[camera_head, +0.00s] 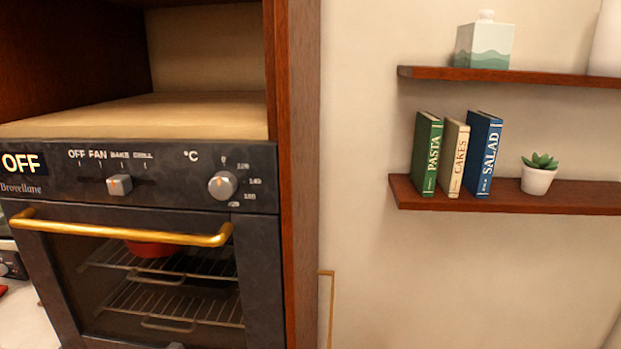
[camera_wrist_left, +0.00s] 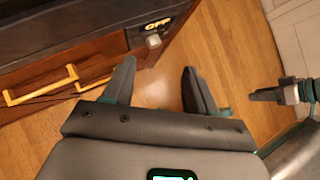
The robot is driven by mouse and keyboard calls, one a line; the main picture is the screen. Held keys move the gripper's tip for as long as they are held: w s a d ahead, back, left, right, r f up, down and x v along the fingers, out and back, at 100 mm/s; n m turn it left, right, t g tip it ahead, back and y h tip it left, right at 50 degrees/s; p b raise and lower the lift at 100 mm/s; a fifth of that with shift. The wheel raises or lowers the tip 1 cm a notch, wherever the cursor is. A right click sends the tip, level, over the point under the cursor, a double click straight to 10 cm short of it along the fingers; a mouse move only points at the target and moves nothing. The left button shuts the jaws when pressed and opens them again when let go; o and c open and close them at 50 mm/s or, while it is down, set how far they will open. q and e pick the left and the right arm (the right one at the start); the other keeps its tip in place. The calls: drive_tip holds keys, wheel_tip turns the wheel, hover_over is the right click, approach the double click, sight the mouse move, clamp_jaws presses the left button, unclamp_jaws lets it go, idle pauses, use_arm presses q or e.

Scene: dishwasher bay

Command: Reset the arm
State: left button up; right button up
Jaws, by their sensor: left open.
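My left gripper (camera_wrist_left: 159,68) shows in the left wrist view with its two dark fingers spread apart and nothing between them. It hangs over the wooden floor, near the dark oven front and wooden drawer fronts at upper left. Neither gripper is clearly seen in the head view. The oven (camera_head: 150,240) stands at left in the head view, its door shut, with a gold handle (camera_head: 125,230) across it. Its display reads OFF. A red dish (camera_head: 150,249) sits inside on a rack, seen through the glass.
A wooden cabinet side (camera_head: 303,170) edges the oven. An open niche (camera_head: 150,112) above it is empty. Wall shelves (camera_head: 505,198) at right hold a pasta book, a cakes book, a salad book and a potted plant. A gold drawer handle (camera_wrist_left: 40,86) sticks out near my left gripper.

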use_arm(q)
drive_tip(key=s+d+f+m+g, duration=0.3)
drive_tip(key=s+d+f+m, duration=0.1)
drive_tip(key=s+f+m, duration=0.6)
drive_tip(key=s+d+f+m+g+y, duration=0.1)
drive_tip(key=s+d+f+m, duration=0.4)
drive_tip(key=m, duration=1.2)
drive_tip(key=s+f+g, duration=0.1)
drive_tip(key=s+f, duration=0.3)
drive_tip(key=f, duration=0.3)
drive_tip(key=shift+s+d+f+g, duration=0.2)
drive_tip(key=shift+s+f+g, duration=0.15)
drive_tip(key=shift+s+g, duration=0.05)
